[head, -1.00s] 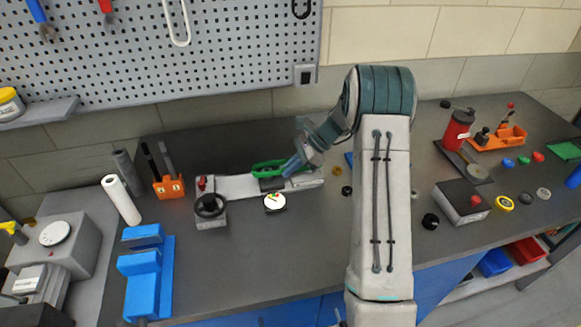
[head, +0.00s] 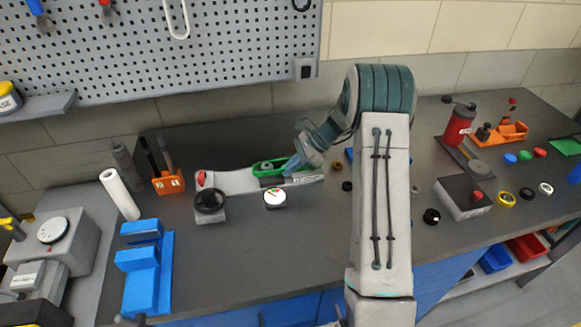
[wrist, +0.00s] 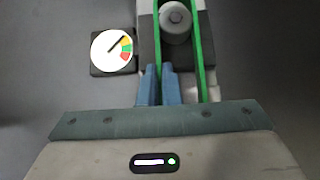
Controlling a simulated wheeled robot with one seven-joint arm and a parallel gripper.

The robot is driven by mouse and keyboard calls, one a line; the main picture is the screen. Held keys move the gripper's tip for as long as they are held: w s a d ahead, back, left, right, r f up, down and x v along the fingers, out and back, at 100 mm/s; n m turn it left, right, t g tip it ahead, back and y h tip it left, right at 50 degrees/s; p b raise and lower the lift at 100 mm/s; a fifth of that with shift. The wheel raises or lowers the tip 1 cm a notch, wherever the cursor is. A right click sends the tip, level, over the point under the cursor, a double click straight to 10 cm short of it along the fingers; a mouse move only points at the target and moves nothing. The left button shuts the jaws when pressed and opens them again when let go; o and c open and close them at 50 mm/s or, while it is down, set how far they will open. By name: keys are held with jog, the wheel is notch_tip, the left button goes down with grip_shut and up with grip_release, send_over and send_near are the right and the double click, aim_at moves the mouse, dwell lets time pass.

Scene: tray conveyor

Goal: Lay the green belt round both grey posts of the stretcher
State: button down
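The green belt (head: 256,169) is a long loop over the light grey stretcher (head: 232,182). In the wrist view, the belt's two strands (wrist: 198,50) run either side of one grey post (wrist: 175,22). The other post cannot be made out. My gripper (head: 287,171) is low over the stretcher's right part. In the wrist view, its blue fingers (wrist: 159,82) are close together on either side of the left strand, gripping it. The fingers and arm hide the belt's right end in the head view.
A round dial gauge (head: 275,196) and a black handwheel (head: 210,201) stand at the stretcher's front. An orange tool holder (head: 169,184) and a blue fixture (head: 146,275) are to the left. The bench front between the blue fixture and my arm is clear.

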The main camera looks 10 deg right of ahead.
jog(key=c, duration=1.6)
grip_release()
jog(key=shift+o, duration=0.2)
jog(key=b+v, duration=0.2)
jog(key=v, duration=1.2)
jog(key=shift+a, duration=0.15)
jog(key=s+a+r+n+h, duration=0.3)
jog(key=s+a+r+n, duration=0.15)
jog(key=s, duration=0.25)
jog(key=s+a+n+t+h, duration=0.1)
jog(key=s+a+n+h, duration=0.1)
jog(key=s+n, duration=0.5)
jog(key=s+a+r+n+t+h, duration=0.1)
jog(key=s+n, duration=0.5)
jog(key=s, duration=1.1)
jog(key=a+t+h, duration=0.1)
jog(key=a+h, duration=0.1)
jog(key=h, duration=0.1)
jog(key=shift+s+n, duration=0.15)
jog(key=shift+n, duration=0.2)
